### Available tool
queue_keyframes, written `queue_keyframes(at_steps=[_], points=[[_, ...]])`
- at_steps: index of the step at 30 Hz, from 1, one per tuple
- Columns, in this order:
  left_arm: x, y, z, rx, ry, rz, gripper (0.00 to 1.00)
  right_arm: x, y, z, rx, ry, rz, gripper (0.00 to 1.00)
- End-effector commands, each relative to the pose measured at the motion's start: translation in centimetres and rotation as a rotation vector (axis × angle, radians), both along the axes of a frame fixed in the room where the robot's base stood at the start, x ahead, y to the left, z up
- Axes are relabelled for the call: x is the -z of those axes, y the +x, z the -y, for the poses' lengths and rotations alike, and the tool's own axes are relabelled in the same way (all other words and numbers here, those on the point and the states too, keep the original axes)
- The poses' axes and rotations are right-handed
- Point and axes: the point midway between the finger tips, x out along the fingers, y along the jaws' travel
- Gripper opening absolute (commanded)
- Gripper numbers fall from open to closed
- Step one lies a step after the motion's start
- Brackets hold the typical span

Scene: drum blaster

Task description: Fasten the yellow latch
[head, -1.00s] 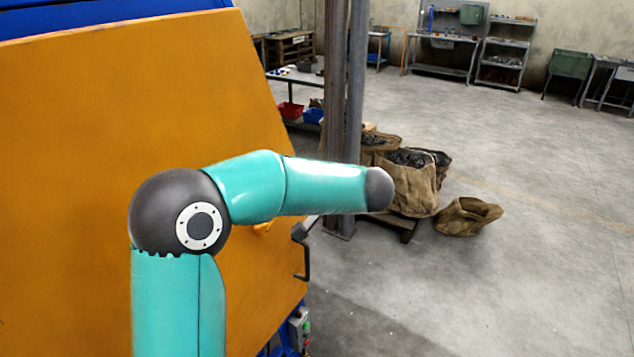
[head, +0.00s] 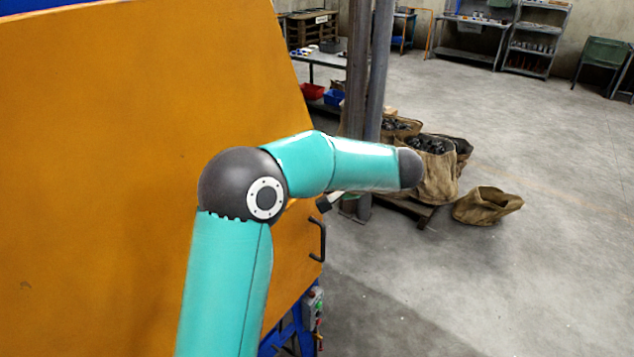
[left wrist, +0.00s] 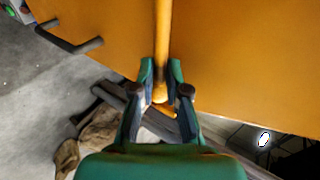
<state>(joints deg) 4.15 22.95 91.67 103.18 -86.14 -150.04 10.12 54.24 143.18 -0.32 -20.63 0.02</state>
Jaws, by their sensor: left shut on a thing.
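The yellow latch (left wrist: 162,45) shows in the left wrist view as a yellow bar running down from the top against the orange panel. My left gripper (left wrist: 161,78) has its two green fingers on either side of the bar near its lower end and is shut on it. In the head view, my teal arm hides the gripper and nearly all of the latch; only a small yellow bit (head: 291,203) shows beside the arm. My right gripper is in neither view.
The large orange panel (head: 110,150) fills the left, with a dark handle (head: 321,240) at its right edge. A control box (head: 313,306) sits below. Steel posts (head: 368,80) and sacks (head: 437,172) stand beyond. The floor (head: 540,270) at right is clear.

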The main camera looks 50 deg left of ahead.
Motion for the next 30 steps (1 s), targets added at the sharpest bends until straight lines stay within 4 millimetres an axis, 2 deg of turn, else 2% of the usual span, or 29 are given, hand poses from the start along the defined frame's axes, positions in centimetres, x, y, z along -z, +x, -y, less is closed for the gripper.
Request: queue_keyframes(at_steps=[1, 2, 3, 4, 13, 17, 20, 30], points=[[0.2, 0.0, 0.1, 0.002, -0.004, -0.006, 0.0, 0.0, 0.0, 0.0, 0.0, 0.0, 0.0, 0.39], [0.3, 0.0, 0.1, 0.002, -0.004, -0.006, 0.17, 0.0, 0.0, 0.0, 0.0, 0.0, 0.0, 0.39], [0.3, 0.0, 0.1, 0.002, -0.005, -0.005, 0.24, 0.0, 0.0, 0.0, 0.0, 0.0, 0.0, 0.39], [0.3, 0.0, 0.1, 0.002, -0.005, -0.005, 0.25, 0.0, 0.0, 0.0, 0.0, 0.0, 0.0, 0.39], [0.1, 0.1, 0.2, 0.002, -0.003, -0.003, 0.25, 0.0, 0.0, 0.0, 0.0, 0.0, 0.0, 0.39], [-0.4, 0.2, 1.0, 0.003, -0.003, -0.001, 0.25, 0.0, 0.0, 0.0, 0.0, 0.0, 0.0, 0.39], [-1.2, 0.4, 2.1, 0.005, -0.003, 0.0, 0.25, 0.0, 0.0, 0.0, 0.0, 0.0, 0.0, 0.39], [-4.7, 1.1, 7.7, 0.006, -0.004, -0.003, 0.25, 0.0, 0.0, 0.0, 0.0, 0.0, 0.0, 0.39]])
